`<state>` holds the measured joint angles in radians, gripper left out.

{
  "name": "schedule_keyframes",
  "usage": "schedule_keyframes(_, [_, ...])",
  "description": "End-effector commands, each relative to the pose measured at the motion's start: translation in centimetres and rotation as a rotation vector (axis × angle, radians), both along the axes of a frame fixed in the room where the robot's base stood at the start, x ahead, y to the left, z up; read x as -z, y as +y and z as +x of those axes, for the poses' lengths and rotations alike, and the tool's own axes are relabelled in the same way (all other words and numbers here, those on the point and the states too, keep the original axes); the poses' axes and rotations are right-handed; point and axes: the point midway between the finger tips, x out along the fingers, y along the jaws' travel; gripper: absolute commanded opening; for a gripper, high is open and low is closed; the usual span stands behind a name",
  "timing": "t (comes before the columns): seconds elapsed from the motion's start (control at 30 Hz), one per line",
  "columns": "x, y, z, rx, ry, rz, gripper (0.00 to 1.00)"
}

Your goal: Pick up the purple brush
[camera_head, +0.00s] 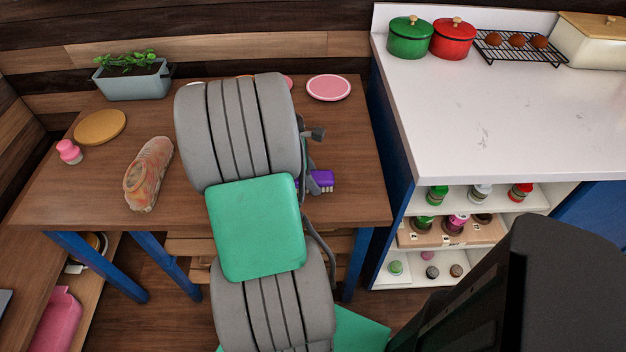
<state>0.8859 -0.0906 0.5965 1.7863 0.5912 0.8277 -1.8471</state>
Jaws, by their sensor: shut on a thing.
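The purple brush (321,181) shows at the right part of the wooden table, just right of my arm. Only its right part is in view, with pale bristles along its lower edge; the rest is hidden behind my arm. My gripper (307,180) is mostly hidden behind my own arm links, with a small bit showing at the brush. It is shut on the purple brush. Whether the brush touches the table or is slightly above it, I cannot tell.
The wooden table (215,210) also holds a planter (133,83), a bread loaf (149,175), a round tan board (100,127), a pink shaker (69,152) and a pink plate (328,88). A white counter (490,120) with pots stands right.

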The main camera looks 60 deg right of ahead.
Motion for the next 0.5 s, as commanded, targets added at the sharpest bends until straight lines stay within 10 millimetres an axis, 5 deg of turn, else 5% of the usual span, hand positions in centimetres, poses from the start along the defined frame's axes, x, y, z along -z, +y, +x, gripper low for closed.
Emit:
schedule_keyframes(0.4, [-0.2,-0.1,0.0,-0.001,-0.002,-0.004,0.0])
schedule_keyframes(0.5, [-2.4,-0.1,0.1,-0.001,-0.002,-0.004,0.0])
